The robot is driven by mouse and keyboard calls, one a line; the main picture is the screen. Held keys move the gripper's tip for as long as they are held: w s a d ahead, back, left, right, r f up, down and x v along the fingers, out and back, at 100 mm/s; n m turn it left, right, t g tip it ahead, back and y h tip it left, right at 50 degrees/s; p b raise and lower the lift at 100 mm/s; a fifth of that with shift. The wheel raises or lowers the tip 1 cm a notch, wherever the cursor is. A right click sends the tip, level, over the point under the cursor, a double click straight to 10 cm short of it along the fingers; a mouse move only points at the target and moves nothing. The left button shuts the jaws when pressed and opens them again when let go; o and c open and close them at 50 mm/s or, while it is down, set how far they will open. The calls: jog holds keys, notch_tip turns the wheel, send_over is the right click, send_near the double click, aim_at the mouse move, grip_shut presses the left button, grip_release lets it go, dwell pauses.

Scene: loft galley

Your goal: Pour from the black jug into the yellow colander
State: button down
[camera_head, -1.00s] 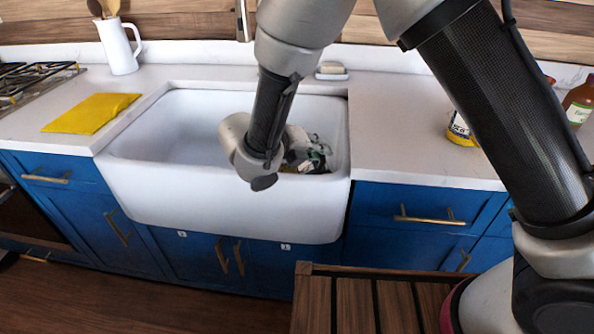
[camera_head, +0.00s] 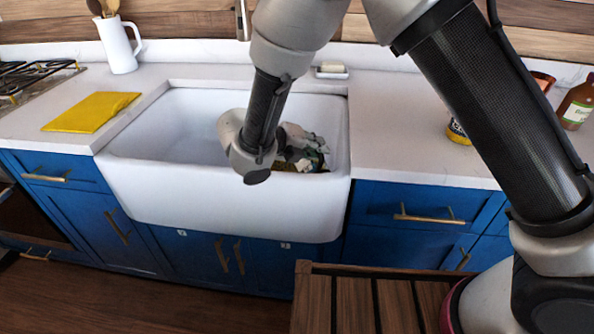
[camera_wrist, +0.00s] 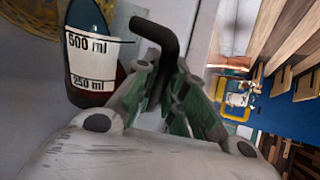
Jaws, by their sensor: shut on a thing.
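The black jug (camera_wrist: 95,62) shows in the wrist view, with a white band marked 500 ml and 250 ml and dark red-brown below it. Its black handle (camera_wrist: 165,28) curves between the fingers of my gripper (camera_wrist: 172,85), which is shut on it. In the head view my gripper (camera_head: 306,152) is over the right part of the white sink, partly behind my wrist; I cannot make out the jug there. A yellow woven-looking surface (camera_wrist: 25,28), perhaps the yellow colander, is at the wrist view's top left, beyond the jug. Most of it is out of frame.
The white sink (camera_head: 180,130) has high walls around my gripper. A yellow folded cloth or mat (camera_head: 92,112) lies on the left counter near a white pitcher (camera_head: 118,48). A soap dish (camera_head: 331,73) is behind the sink. A brown bottle (camera_head: 576,105) stands at right.

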jog(key=shift+w+f, duration=0.1)
jog(key=shift+w, duration=0.05)
jog(key=shift+w+a+n+g, duration=0.3)
jog(key=shift+w+a, duration=0.15)
jog(key=shift+w, duration=0.3)
jog(key=shift+w+a+n+g, duration=0.2)
jog(key=shift+w+a+g, duration=0.15)
jog(key=shift+w, duration=0.35)
jog(key=shift+w+a+r+n+g+h+p, duration=0.2)
jog(key=shift+w+a+r+n+g+h, duration=0.15)
jog(key=shift+w, duration=0.35)
jog(key=shift+w+a+r+n+g+h+p, duration=0.2)
jog(key=shift+w+a+n+g, duration=0.25)
jog(key=shift+w, duration=0.3)
jog(key=shift+w+a+r+n+g+h+p, duration=0.15)
jog(key=shift+w+a+r+n+g+h, duration=0.2)
jog(key=shift+w, duration=0.35)
jog(key=shift+w+a+r+n+g+p, duration=0.15)
jog(key=shift+w+a+n+g+p, duration=0.25)
jog(key=shift+w, duration=0.35)
dwell(2.3)
